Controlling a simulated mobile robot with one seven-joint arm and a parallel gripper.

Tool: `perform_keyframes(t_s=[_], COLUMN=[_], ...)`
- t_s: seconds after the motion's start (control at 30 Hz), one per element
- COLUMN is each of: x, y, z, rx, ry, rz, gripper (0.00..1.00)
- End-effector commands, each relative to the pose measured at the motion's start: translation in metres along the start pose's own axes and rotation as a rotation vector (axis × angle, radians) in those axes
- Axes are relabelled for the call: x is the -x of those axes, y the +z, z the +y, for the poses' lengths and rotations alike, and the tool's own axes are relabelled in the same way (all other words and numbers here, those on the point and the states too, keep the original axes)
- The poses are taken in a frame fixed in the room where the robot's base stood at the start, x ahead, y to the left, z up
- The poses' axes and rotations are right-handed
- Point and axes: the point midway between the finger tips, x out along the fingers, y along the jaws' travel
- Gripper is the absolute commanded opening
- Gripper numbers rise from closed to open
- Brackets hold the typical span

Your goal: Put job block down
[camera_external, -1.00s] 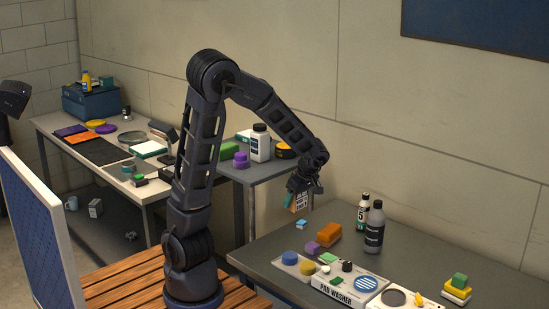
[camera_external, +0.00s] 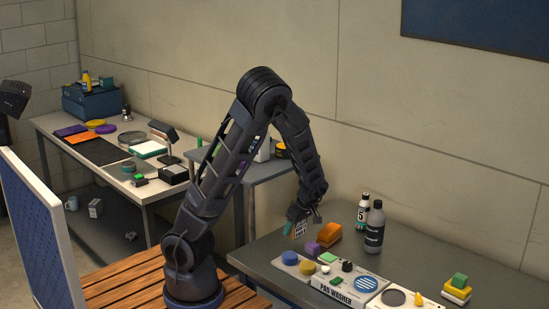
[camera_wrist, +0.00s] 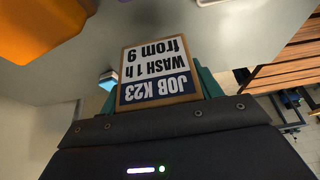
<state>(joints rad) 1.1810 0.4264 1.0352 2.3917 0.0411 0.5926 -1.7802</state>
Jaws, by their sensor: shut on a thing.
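In the wrist view the job block (camera_wrist: 157,62) reads "JOB K23 WASH 1 h from 9", upside down in the picture. My gripper (camera_external: 297,225) is shut on it, with a teal finger (camera_wrist: 208,80) at each side. The block is held upright, low over the left part of the right grey table (camera_external: 265,249). I cannot tell whether its lower edge touches the tabletop.
An orange block (camera_external: 329,233) and a purple block (camera_external: 312,247) stand close on the right. A small blue-topped block (camera_wrist: 108,77) lies near the job block. Bottles (camera_external: 375,228) stand further right. The pad washer (camera_external: 345,292) is in front.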

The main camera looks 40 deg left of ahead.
Motion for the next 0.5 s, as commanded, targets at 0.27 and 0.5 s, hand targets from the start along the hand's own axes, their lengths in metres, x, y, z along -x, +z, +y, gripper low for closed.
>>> perform_keyframes(t_s=[0.27,0.5], x=[-0.021,-0.033], y=[0.008,0.014], z=[-0.001,-0.001], rx=[0.000,-0.001], ry=[-0.003,-0.002], rz=[0.003,0.000], gripper=[0.39,0.39])
